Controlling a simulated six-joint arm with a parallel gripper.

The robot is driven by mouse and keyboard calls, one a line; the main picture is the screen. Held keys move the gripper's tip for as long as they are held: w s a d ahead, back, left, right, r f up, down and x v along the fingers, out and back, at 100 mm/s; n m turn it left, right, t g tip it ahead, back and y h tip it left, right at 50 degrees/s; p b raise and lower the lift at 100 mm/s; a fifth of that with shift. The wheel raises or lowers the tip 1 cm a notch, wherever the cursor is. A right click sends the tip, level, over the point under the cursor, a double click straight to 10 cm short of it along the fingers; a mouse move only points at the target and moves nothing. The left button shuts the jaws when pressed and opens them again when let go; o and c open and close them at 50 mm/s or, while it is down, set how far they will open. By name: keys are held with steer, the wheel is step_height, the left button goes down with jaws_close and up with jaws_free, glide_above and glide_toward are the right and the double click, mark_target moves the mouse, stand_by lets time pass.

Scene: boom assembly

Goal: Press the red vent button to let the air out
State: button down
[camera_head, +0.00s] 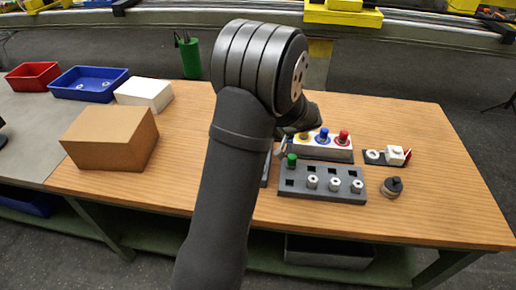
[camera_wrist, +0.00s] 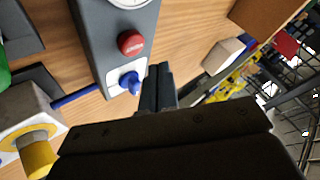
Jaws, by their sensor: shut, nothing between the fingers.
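The red vent button (camera_wrist: 131,42) is a round red cap on a grey panel box (camera_wrist: 92,35) in the wrist view. A blue lever (camera_wrist: 130,83) on a white plate sits just below it, and a pale gauge is cut off at the top edge. My gripper (camera_wrist: 159,70) is shut and empty. In the wrist view its fingertips appear right of the blue lever and below right of the red button; I cannot tell their height above the panel. In the head view my arm hides the fingertips and most of this panel.
A box with yellow, blue and red buttons (camera_head: 322,150) stands right of my arm, behind a grey block with several pegs (camera_head: 320,188). A blue tube (camera_wrist: 76,97) runs to the panel. A cardboard box (camera_head: 110,140) stands left. The table's right side is mostly clear.

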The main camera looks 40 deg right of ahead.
steer(key=shift+f, duration=0.9)
steer(key=shift+f, duration=0.1)
stand_by(1.3)
steer(key=shift+f, duration=0.35)
steer(key=shift+f, duration=0.5)
stand_by(0.6)
steer(key=shift+r, duration=0.95)
steer(key=shift+r, duration=2.5)
steer(key=shift+f, duration=0.1)
